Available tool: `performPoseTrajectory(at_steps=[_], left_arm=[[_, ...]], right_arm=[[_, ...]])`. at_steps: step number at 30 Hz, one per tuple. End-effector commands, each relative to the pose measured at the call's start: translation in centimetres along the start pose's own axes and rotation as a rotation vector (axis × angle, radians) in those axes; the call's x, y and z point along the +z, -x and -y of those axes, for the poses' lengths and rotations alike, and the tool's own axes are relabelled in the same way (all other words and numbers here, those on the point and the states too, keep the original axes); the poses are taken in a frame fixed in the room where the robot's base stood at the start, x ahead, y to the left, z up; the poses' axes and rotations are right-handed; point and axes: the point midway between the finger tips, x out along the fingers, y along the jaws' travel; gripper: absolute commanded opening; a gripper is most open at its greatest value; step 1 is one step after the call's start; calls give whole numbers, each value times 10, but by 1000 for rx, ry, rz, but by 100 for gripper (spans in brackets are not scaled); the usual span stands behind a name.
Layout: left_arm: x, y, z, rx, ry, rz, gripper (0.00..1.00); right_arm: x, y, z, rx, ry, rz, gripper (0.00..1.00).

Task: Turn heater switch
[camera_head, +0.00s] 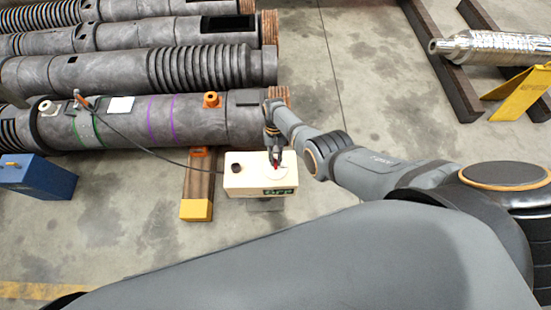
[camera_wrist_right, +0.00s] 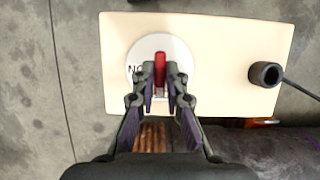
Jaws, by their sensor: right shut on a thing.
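The heater box (camera_head: 259,185) is cream coloured with a green "OFF" label on its front and stands on the floor in front of the barrels. On its top is a white dial with a red heater switch (camera_wrist_right: 160,70), which also shows in the head view (camera_head: 276,166). My right gripper (camera_wrist_right: 160,93) reaches down over the dial and is shut on the red switch, one finger on each side. Part of the lettering on the dial is hidden by the fingers. The right gripper also shows in the head view (camera_head: 274,158). My left gripper is not in view.
A dark socket (camera_wrist_right: 265,74) with a cable sits on the box top. Several grey barrels (camera_head: 215,120) lie behind it. A yellow-ended wooden beam (camera_head: 195,209) lies left of the box, and a blue box (camera_head: 38,178) stands farther left. A silver cylinder (camera_head: 490,45) rests at the upper right.

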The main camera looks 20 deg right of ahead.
Motion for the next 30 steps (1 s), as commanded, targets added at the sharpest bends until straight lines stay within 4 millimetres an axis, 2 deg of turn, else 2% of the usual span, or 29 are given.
performPoseTrajectory(at_steps=[10, 11, 15, 25, 30], left_arm=[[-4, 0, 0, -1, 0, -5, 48], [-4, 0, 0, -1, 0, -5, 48], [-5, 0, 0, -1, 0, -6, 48], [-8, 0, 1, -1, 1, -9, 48], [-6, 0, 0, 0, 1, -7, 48]], right_arm=[[0, 0, 0, 1, 3, 0, 0], [0, 0, 0, 1, 3, 0, 16], [0, 0, 0, 1, 2, 0, 35], [0, 2, 0, 0, 1, -1, 35], [-1, 25, 0, -1, 1, -6, 35]])
